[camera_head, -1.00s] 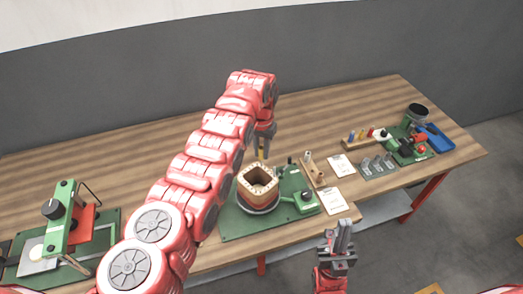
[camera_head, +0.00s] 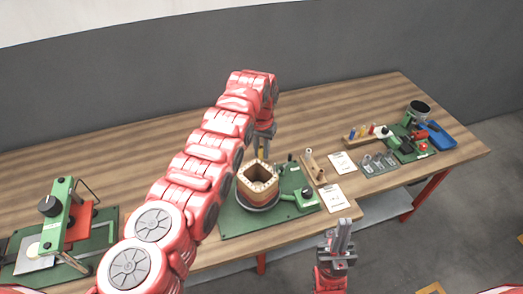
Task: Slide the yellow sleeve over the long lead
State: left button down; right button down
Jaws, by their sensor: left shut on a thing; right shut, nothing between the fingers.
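The transformer coil (camera_head: 258,179), a squarish block with a hollow core, sits on a round holder on a green base plate (camera_head: 232,222) in the middle of the table. My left gripper (camera_head: 262,152) is over the coil's back edge, pointing down. It is shut on a small yellow piece, which looks like the yellow sleeve (camera_head: 261,154). The long lead is too small to make out, so I cannot tell whether the sleeve is around it. My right gripper (camera_head: 341,231) is shut and empty, off the table's front edge.
A wooden rack (camera_head: 314,168) and white cards (camera_head: 332,197) lie right of the coil plate. Further right are a wooden block with coloured pegs (camera_head: 363,133), grey parts, a green fixture and a blue tray (camera_head: 439,137). A green press (camera_head: 62,220) stands at left.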

pick_arm(q)
jog(key=shift+f+b, duration=0.35)
jog(key=shift+f, duration=0.1)
jog(key=shift+c, duration=1.2)
grip_release()
jog(key=shift+r+p, duration=0.45)
jog(key=shift+r, duration=3.6)
